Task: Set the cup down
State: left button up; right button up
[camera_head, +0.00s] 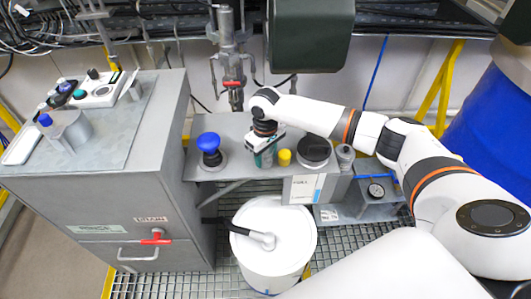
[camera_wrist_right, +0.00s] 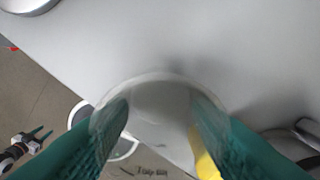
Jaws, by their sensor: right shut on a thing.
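The cup (camera_wrist_right: 160,98) is clear and round-rimmed in the right wrist view. It sits between the two green fingers of my right gripper (camera_wrist_right: 160,125), which is shut on it. In the head view my right gripper (camera_head: 264,157) points down at the grey shelf, left of a yellow-capped item (camera_head: 284,157). The cup is hard to make out there, and I cannot tell whether its base touches the shelf. In the wrist view, a small white and black part with teal tips (camera_wrist_right: 25,143) looks like my left gripper, too small to read.
A blue knob (camera_head: 209,142) stands left on the shelf (camera_head: 235,133). A dark round dish (camera_head: 314,148) and a small grey container (camera_head: 345,153) stand right. A white drum (camera_head: 272,245) is below in front. A grey cabinet (camera_head: 125,195) stands left; a dark green housing (camera_head: 310,35) hangs above.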

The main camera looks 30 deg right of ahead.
jog(key=o, duration=0.6)
jog(key=shift+f, duration=0.1)
jog(key=shift+c, duration=0.2)
jog(key=o, duration=0.4)
